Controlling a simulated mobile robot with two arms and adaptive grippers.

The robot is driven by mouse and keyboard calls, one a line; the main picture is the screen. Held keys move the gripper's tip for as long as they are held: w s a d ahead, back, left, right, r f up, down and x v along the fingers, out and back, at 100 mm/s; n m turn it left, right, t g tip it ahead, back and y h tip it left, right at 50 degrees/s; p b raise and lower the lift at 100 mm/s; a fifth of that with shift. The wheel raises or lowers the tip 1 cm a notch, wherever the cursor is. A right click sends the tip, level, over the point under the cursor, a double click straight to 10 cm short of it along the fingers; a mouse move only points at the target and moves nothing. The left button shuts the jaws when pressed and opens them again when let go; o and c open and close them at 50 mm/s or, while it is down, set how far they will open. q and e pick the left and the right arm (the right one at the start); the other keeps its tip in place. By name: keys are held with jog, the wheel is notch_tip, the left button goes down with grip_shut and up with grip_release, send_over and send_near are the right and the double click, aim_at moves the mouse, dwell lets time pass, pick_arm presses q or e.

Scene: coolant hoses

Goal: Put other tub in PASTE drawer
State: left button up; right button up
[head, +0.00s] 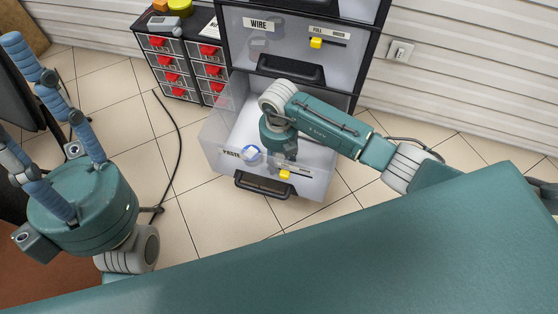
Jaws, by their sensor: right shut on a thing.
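The PASTE drawer (220,140) is a clear, frosted drawer pulled out at the bottom of the cabinet, with a black handle and a yellow slider on its front. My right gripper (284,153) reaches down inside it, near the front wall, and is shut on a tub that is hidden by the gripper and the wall. A small white and blue tub (251,153) shows in the drawer near the front, left of my right gripper.
The closed WIRE drawer (285,45) is directly above. A small unit of red-handled drawers (184,68) stands to the left, with a yellow-lidded container (180,7) on top. A black cable (178,130) lies on the tiled floor. A teal surface (330,245) fills the foreground.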

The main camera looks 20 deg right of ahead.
jog(key=shift+f, duration=0.2)
jog(key=shift+f, duration=0.15)
jog(key=o, duration=1.2)
